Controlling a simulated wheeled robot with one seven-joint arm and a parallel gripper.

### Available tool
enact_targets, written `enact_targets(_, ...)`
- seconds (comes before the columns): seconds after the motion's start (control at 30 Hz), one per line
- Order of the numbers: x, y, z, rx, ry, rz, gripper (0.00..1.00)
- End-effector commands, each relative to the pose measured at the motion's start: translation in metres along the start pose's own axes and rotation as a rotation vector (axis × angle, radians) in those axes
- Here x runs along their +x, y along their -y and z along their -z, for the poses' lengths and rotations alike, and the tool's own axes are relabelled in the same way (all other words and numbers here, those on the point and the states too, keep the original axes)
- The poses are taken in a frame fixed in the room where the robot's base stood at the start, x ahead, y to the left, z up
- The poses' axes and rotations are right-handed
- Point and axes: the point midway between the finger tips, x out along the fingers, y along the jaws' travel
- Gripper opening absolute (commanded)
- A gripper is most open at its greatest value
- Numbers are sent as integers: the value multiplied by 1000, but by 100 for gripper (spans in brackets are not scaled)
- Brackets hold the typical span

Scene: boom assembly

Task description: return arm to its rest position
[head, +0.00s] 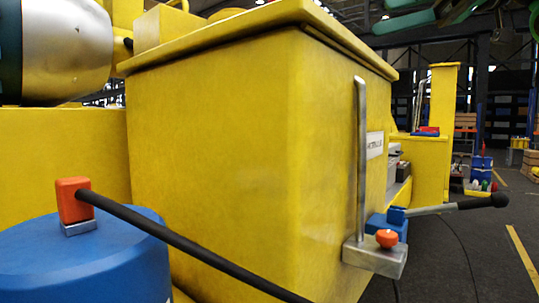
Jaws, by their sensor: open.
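My gripper does not show in the head view, and no part of the view is clearly my arm. A large yellow box-shaped housing (225,150) fills the middle of the view, close to the camera. On its right side a grey metal bracket (375,258) carries an upright silver rod (361,150), an orange knob (387,238) and a blue block (388,224). A lever with a black grip (485,202) sticks out to the right from there.
A blue drum (80,260) stands at lower left. An orange block (73,199) sits on it, and a black hose (190,246) runs from there to the lower right. A silver cylinder (65,50) is at upper left. Dark floor (470,260) is open at right.

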Motion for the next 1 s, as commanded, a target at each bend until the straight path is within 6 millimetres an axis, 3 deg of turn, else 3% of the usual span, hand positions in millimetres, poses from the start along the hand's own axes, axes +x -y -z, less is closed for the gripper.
enact_targets(0.3, 6, 20, -54, 111, 135, -179, 67)
enact_targets(0.57, 17, 22, -110, 231, 243, -332, 67)
enact_targets(1.0, 26, 9, -235, 491, 418, -602, 67)
